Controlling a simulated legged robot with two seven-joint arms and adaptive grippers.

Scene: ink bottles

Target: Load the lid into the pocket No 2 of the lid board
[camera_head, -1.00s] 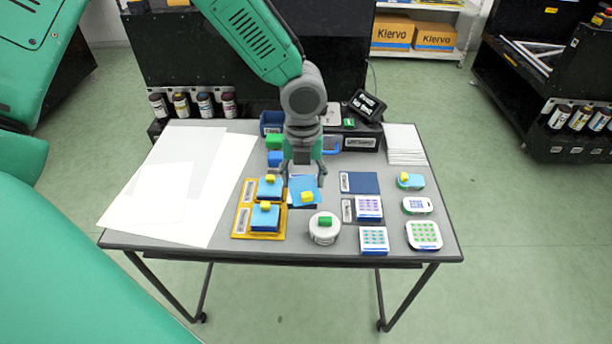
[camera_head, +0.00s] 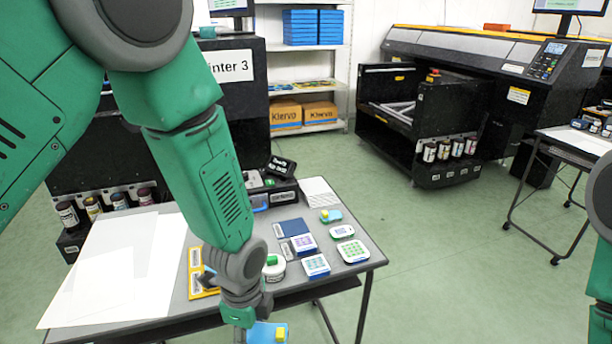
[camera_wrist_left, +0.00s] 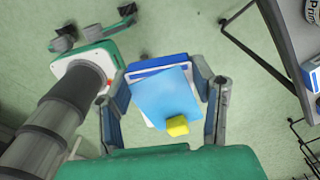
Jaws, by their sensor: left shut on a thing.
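The lid is blue with a lighter blue top plate and a yellow knob. In the head view the lid (camera_head: 264,332) is at the bottom edge, partly cut off, in front of the table. My left gripper (camera_wrist_left: 162,85) is shut on it; in the wrist view the lid (camera_wrist_left: 160,97) sits tilted between the two fingers with green floor behind. The orange lid board (camera_head: 203,293) lies on the table behind my left forearm, which hides much of it. Its pocket numbers cannot be read. My right gripper is out of view; only part of that arm shows at right.
The grey table (camera_head: 330,278) holds white sheets (camera_head: 95,280) at left, a round white jar with a green knob (camera_head: 274,267), a dark blue pad (camera_head: 290,227) and several small dotted boxes (camera_head: 316,265). Open floor lies right of the table.

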